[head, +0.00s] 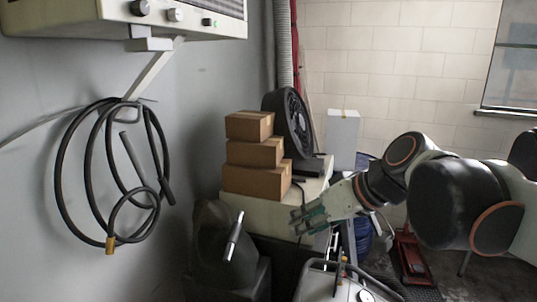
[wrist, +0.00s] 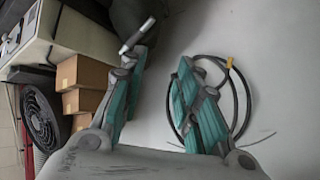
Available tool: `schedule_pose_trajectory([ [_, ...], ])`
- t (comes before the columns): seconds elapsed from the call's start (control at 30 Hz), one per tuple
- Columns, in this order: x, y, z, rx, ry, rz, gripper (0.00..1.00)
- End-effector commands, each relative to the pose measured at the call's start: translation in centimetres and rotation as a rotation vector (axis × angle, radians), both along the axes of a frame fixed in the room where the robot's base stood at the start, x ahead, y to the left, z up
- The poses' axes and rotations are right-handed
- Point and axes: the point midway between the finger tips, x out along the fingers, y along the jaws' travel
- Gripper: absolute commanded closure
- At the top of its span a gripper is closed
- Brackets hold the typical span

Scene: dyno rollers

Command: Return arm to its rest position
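My arm reaches in from the right in the head view. My gripper (head: 304,218) hangs in front of the cream bench (head: 262,206), pointing left. In the wrist view my gripper (wrist: 158,68) shows two teal fingers set well apart, with bare grey wall between them. It is open and holds nothing.
A black hose (head: 104,170) hangs coiled on the left wall below a control box (head: 190,14). Stacked cardboard boxes (head: 256,152) and a black fan (head: 290,120) stand on the bench. A dark bin-like object (head: 225,240) with a metal handle (head: 235,237) stands left of my gripper.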

Motion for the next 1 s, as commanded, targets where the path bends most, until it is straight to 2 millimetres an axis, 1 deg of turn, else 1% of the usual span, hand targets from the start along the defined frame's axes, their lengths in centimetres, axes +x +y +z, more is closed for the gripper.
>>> schedule_pose_trajectory([
  [0.03, -1.4, -0.8, -3.3, -0.025, 0.015, -0.037, 0.70],
  [0.07, -2.1, -1.4, -4.7, -0.041, 0.024, -0.062, 0.70],
  [0.1, -3.0, -2.1, -6.5, -0.062, 0.036, -0.096, 0.70],
  [0.17, -4.4, -3.3, -9.1, -0.093, 0.051, -0.147, 0.70],
  [0.2, -5.3, -4.1, -10.9, -0.112, 0.058, -0.183, 0.70],
  [0.27, -6.6, -5.2, -13.5, -0.141, 0.067, -0.235, 0.70],
  [0.3, -7.5, -6.0, -15.3, -0.159, 0.072, -0.270, 0.70],
  [0.37, -8.8, -7.2, -17.8, -0.186, 0.074, -0.323, 0.70],
  [0.4, -9.5, -8.0, -19.4, -0.203, 0.075, -0.356, 0.70],
  [0.5, -11.2, -9.7, -22.9, -0.238, 0.071, -0.431, 0.70],
  [0.6, -12.4, -11.0, -25.2, -0.263, 0.064, -0.487, 0.70],
  [0.7, -13.1, -11.8, -26.6, -0.277, 0.058, -0.523, 0.70],
  [0.8, -13.3, -12.2, -27.0, -0.284, 0.055, -0.538, 0.70],
  [1.0, -13.4, -12.2, -26.9, -0.285, 0.054, -0.542, 0.70],
])
